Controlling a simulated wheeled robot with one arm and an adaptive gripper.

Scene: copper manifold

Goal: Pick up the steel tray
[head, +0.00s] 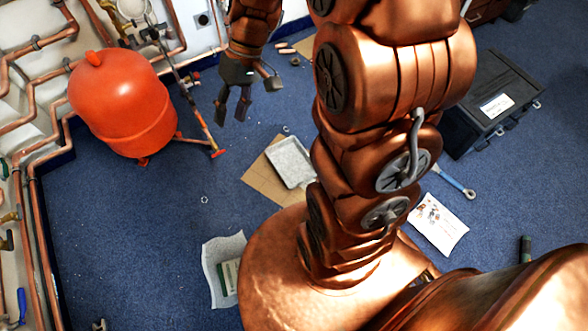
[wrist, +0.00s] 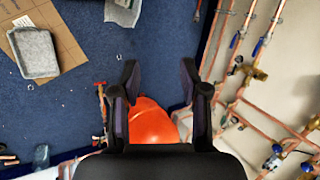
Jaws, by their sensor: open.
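The steel tray (head: 291,161) is a small grey rectangular tray lying on a piece of brown cardboard (head: 258,178) on the blue floor, left of my arm in the head view. In the wrist view the tray (wrist: 35,53) is at the upper left, well off to the side of my fingers. My gripper (head: 232,106) is open and empty, above and to the upper left of the tray in the head view. Its two spread fingers (wrist: 160,88) also show in the wrist view, with the orange tank behind them.
An orange tank (head: 122,103) stands at the left, beside copper pipes (head: 38,200) along the wall. A black toolbox (head: 492,103), a wrench (head: 455,182) and a white printed packet (head: 438,224) lie right of my arm. Blue floor is mostly clear left of the cardboard.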

